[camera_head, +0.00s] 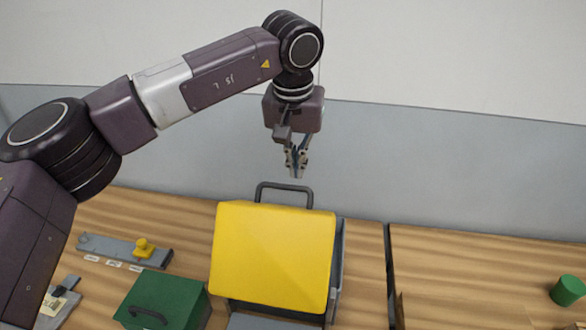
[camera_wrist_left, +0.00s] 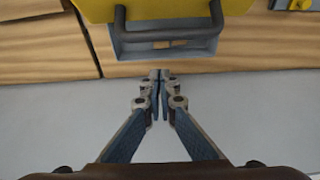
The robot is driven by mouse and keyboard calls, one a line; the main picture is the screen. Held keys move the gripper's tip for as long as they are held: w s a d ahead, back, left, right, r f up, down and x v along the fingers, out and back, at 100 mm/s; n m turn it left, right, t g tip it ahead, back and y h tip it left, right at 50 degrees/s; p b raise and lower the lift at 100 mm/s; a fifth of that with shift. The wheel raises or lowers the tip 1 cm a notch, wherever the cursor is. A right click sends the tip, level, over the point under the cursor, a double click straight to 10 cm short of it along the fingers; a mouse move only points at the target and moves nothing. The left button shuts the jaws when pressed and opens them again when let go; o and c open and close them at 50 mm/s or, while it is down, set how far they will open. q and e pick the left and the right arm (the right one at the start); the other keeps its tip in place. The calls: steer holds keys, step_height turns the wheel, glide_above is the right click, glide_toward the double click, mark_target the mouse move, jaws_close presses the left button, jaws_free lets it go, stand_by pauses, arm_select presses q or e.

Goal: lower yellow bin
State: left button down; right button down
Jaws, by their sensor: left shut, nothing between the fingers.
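The yellow bin (camera_head: 272,255) stands on the wooden bench with its yellow face tilted and a grey body showing behind and below it. A dark bar handle (camera_head: 284,190) rises at its far edge. In the left wrist view the yellow part (camera_wrist_left: 170,9) is at the top, with the grey bar handle (camera_wrist_left: 168,34) just below it. My left gripper (camera_head: 296,176) points down above and behind the handle, apart from it. Its fingers are shut and empty, and their tips (camera_wrist_left: 160,73) show below the handle in the wrist view. My right gripper is not in view.
A green box (camera_head: 185,300) with a dark handle stands left of the bin. A grey slide plate with a yellow knob (camera_head: 143,247) lies behind it. A grey wall backs the bench.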

arm_select(q)
steer(key=shift+s+a+r+p, duration=0.15)
steer(key=shift+s, duration=0.45)
steer(key=shift+s+a+r+p, duration=0.15)
steer(key=shift+s, duration=0.5)
steer(key=shift+s+a+r+p, duration=0.15)
steer(key=shift+s, duration=0.45)
